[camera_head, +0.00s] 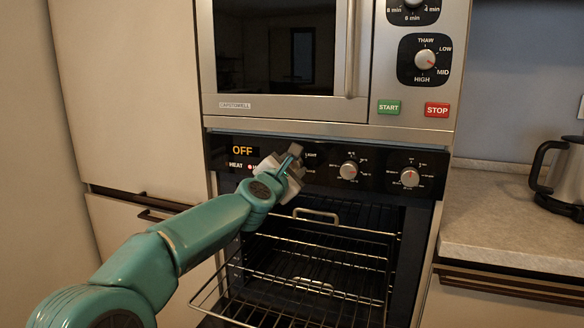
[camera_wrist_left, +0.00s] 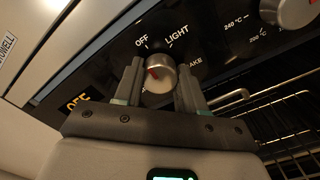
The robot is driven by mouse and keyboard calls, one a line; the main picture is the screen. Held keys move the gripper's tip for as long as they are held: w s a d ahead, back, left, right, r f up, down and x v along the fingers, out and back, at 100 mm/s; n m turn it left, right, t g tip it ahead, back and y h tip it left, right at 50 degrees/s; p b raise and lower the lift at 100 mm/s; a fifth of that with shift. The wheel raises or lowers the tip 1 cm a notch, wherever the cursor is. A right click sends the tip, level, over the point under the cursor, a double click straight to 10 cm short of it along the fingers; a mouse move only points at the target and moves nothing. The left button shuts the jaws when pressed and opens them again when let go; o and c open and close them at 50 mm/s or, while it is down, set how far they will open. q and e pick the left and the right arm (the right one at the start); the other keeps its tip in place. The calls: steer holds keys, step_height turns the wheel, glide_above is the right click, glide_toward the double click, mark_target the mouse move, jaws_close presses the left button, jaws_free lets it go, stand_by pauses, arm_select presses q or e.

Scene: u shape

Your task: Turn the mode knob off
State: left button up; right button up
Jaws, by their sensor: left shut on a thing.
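The mode knob (camera_wrist_left: 159,76) is a round silver knob with a red mark on the oven's black control panel. The labels OFF, LIGHT and part of BAKE stand around it, and its red mark lies near the left finger. My left gripper (camera_wrist_left: 160,84) has one finger on each side of the knob and is shut on it. In the head view my left gripper (camera_head: 288,170) covers the knob at the left part of the panel. The oven display (camera_head: 243,150) reads OFF in orange. My right gripper is not in view.
Two other knobs (camera_head: 349,170) (camera_head: 409,177) sit to the right on the panel. The oven (camera_head: 310,270) below is open, with wire racks pulled forward. A microwave (camera_head: 290,50) is above. A kettle (camera_head: 562,175) stands on the right counter (camera_head: 500,215).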

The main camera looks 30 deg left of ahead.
arm_select(q)
steer(key=o, duration=1.1)
steer(key=shift+a+f, duration=0.1)
steer(key=shift+a, duration=0.05)
steer(key=shift+c, duration=0.2)
steer(key=shift+s, duration=0.25)
steer(key=b+v, duration=0.1)
steer(key=v, duration=1.5)
steer(key=shift+b, duration=0.4)
steer(key=shift+f, duration=0.1)
